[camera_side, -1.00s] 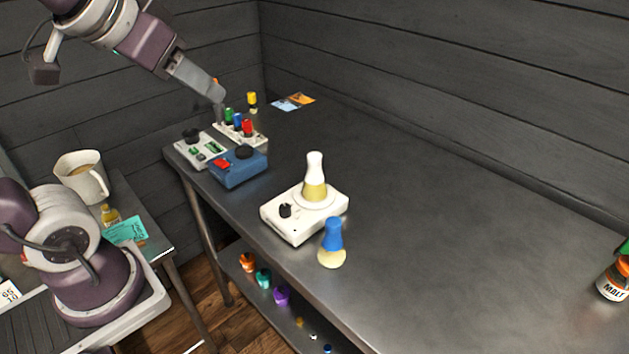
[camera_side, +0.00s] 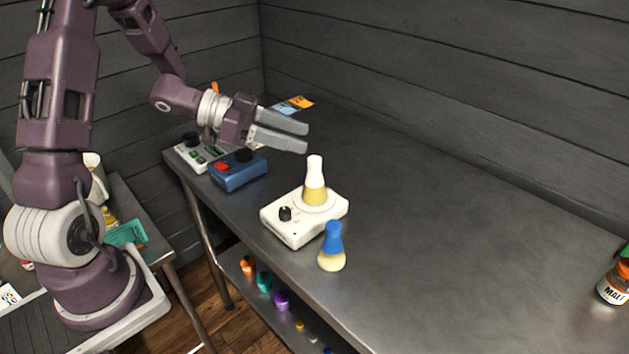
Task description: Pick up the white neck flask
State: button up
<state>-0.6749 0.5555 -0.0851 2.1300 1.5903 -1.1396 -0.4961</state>
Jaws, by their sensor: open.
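The white neck flask (camera_side: 314,181) stands upright on the round plate of a white stirrer-like device (camera_side: 292,224) with a black knob. Its neck is white and its lower body holds yellow liquid. My gripper (camera_side: 306,138) is open and empty, its two grey fingers pointing right, just above and slightly left of the flask's neck in the picture. I cannot tell the exact gap in depth. Nothing hides the flask.
A blue-necked flask (camera_side: 332,247) stands on the table (camera_side: 430,220) in front of the white device. A blue box (camera_side: 238,171) and a grey-white box (camera_side: 195,153) sit at the left. A MALT bottle (camera_side: 614,281) stands at the far right. The table's right half is mostly clear.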

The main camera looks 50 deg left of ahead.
send_near(327, 192)
jog(key=r, duration=0.1)
jog(key=w+d+r, duration=0.1)
jog(key=w+r, duration=0.1)
jog(key=shift+d+r, duration=0.15)
jog(key=shift+d, duration=0.2)
jog(key=x, duration=0.7)
jog(key=shift+w+d+r, duration=0.15)
jog(key=shift+r, duration=0.1)
grip_shut()
